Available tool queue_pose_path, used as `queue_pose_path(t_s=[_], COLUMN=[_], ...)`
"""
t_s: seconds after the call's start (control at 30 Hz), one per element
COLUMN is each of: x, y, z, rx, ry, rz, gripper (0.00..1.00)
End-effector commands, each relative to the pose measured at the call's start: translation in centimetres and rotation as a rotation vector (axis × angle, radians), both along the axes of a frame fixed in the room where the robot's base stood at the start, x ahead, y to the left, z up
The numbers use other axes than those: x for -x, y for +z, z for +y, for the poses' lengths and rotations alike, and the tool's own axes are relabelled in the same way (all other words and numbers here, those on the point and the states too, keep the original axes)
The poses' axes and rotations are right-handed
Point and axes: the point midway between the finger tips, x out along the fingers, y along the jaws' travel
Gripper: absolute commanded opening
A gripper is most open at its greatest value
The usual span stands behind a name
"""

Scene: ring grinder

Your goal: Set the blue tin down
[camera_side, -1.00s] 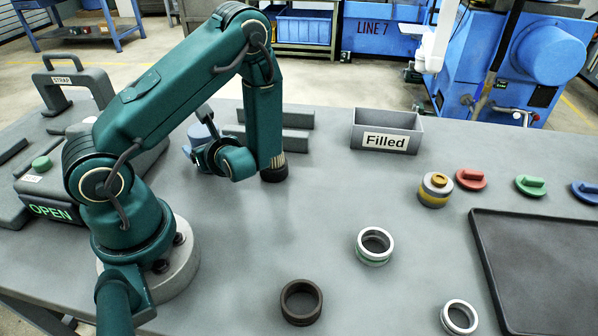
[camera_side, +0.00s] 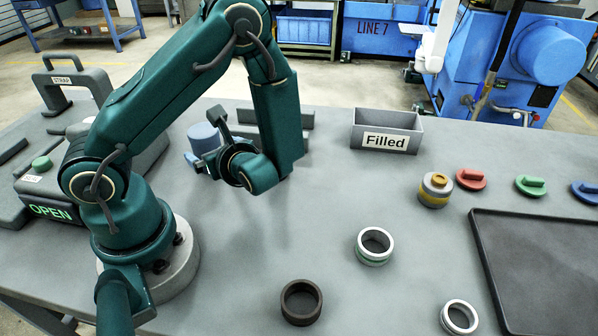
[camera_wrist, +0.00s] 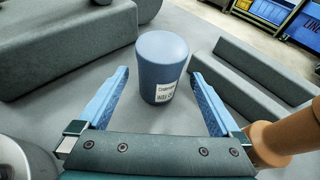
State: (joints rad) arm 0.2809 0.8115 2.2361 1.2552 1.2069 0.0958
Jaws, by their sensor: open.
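The blue tin (camera_side: 203,137) stands upright on the grey bench, behind my gripper in the side view. In the wrist view the tin (camera_wrist: 161,65) shows a white label on its lower front. My gripper (camera_wrist: 160,76) is open, its two blue fingers pointing at the tin, one to each side of it in the picture. There is a visible gap between each finger and the tin, and it touches neither. In the side view my wrist hides part of the fingers and the tin's lower side.
Long grey blocks (camera_side: 296,118) lie behind the arm, and the grey OPEN-marked unit (camera_side: 55,212) sits at left. The Filled bin (camera_side: 387,131) stands at the back. Rings, coloured lids and a dark tray (camera_side: 540,270) are at right.

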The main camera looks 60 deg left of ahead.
Motion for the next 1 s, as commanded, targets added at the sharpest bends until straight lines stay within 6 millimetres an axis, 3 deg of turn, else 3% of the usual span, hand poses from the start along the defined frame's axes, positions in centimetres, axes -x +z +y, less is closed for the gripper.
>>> queue_pose_path(t_s=[0.2,0.47,0.67,0.83,1.0], x=[-0.1,0.3,2.3,3.8,4.1], y=[1.3,2.1,3.1,3.9,5.1], z=[-3.3,-4.8,-6.0,-8.3,-11.1], rx=[0.002,0.025,0.201,0.424,0.654], ry=[-0.004,0.029,0.247,0.497,0.723], rz=[-0.005,-0.025,-0.211,-0.444,-0.684], gripper=[1.00,1.00,1.00,1.00,1.00])
